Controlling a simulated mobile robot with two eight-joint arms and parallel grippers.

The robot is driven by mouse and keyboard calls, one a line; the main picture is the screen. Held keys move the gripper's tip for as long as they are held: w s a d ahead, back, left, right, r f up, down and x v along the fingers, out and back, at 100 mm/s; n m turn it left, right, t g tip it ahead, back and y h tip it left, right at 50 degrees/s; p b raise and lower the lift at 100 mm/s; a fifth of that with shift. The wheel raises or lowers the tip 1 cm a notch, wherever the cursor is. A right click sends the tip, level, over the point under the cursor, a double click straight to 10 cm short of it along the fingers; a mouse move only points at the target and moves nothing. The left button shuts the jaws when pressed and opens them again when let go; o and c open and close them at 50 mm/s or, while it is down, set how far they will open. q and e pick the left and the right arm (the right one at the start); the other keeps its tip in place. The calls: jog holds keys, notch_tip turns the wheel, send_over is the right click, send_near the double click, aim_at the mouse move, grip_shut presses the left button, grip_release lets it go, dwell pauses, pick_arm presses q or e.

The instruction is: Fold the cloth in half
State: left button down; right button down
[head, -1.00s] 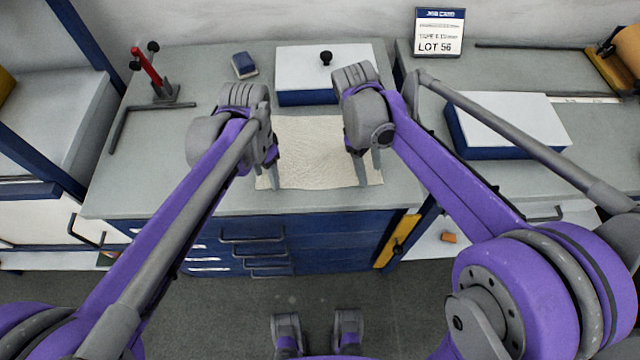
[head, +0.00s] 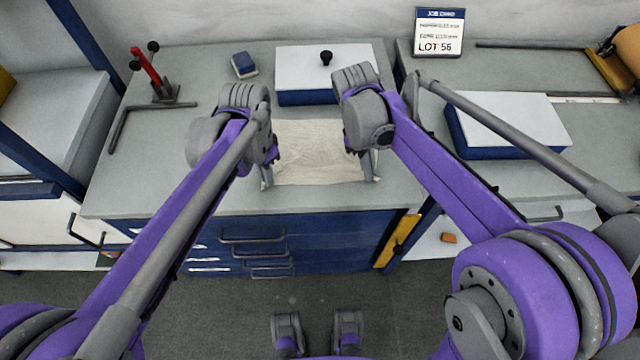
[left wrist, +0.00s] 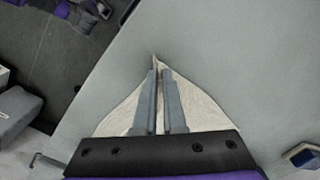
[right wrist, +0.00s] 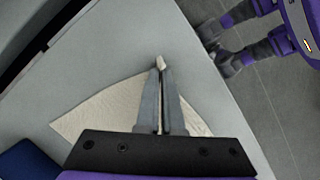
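The cream cloth (head: 318,150) lies on the grey bench top between my two grippers, its front edge near the bench's front edge. My left gripper (head: 266,181) is at its front left corner. In the left wrist view the fingers (left wrist: 160,72) are nearly together, with a pointed cloth corner pinched at their tips. My right gripper (head: 373,174) is at the front right corner. In the right wrist view its fingers (right wrist: 160,70) are closed on a small cloth tip. The arms hide parts of the cloth's sides in the head view.
A white-topped blue box (head: 300,65) with a black knob stands just behind the cloth. A small blue block (head: 244,65) and a red-handled tool (head: 150,75) are at back left. Another white-topped box (head: 515,125) is on the right bench.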

jog(key=shift+r, duration=0.1)
dwell(0.5)
